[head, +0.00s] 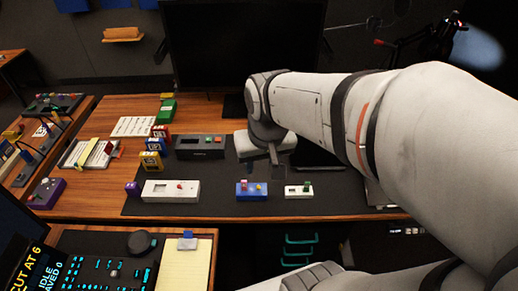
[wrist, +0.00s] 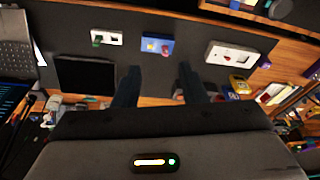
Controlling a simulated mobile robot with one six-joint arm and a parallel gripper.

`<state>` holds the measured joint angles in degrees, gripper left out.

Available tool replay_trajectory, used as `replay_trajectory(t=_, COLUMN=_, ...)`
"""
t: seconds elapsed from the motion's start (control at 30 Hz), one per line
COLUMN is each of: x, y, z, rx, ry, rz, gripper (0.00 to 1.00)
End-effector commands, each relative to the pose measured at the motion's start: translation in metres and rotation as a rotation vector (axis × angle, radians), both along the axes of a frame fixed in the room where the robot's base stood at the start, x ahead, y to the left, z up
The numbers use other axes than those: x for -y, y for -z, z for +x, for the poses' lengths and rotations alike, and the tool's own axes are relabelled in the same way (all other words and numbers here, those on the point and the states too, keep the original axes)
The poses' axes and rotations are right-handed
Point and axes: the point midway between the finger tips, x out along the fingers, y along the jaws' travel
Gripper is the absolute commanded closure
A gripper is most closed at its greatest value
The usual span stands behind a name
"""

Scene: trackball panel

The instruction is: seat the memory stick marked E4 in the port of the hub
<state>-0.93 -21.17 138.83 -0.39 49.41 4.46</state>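My gripper (wrist: 158,82) shows two dark fingers spread apart with nothing between them in the wrist view, above the dark mat. In the head view its tip (head: 274,156) is over the mat, behind the small devices. No marking E4 can be read. I cannot tell which device is the hub; candidates are a blue box (head: 251,189) with red and yellow pieces on top and a small white box (head: 299,191) with a green piece. Both also show in the wrist view, the blue box (wrist: 158,47) and the small white box (wrist: 107,38). Any port is too small to tell.
A long white box (head: 171,191) with a red knob sits at the mat's front left. A black box (head: 200,146) stands behind it. Several labelled coloured blocks (head: 151,160) line the mat's left edge. A monitor (head: 240,45) stands at the back. The mat between is bare.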

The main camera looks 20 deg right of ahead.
Motion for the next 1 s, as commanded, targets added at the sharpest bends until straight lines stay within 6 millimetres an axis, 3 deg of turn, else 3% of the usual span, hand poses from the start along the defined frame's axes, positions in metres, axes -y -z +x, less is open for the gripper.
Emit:
replay_trajectory(t=0.1, x=0.0, y=-0.008, z=-0.026, rx=0.034, ry=-0.031, rz=-0.008, gripper=0.62)
replay_trajectory(t=0.27, x=0.006, y=-0.01, z=-0.041, rx=0.049, ry=-0.05, rz=-0.014, gripper=0.62)
replay_trajectory(t=1.0, x=0.005, y=-0.01, z=-0.042, rx=0.049, ry=-0.053, rz=-0.014, gripper=0.62)
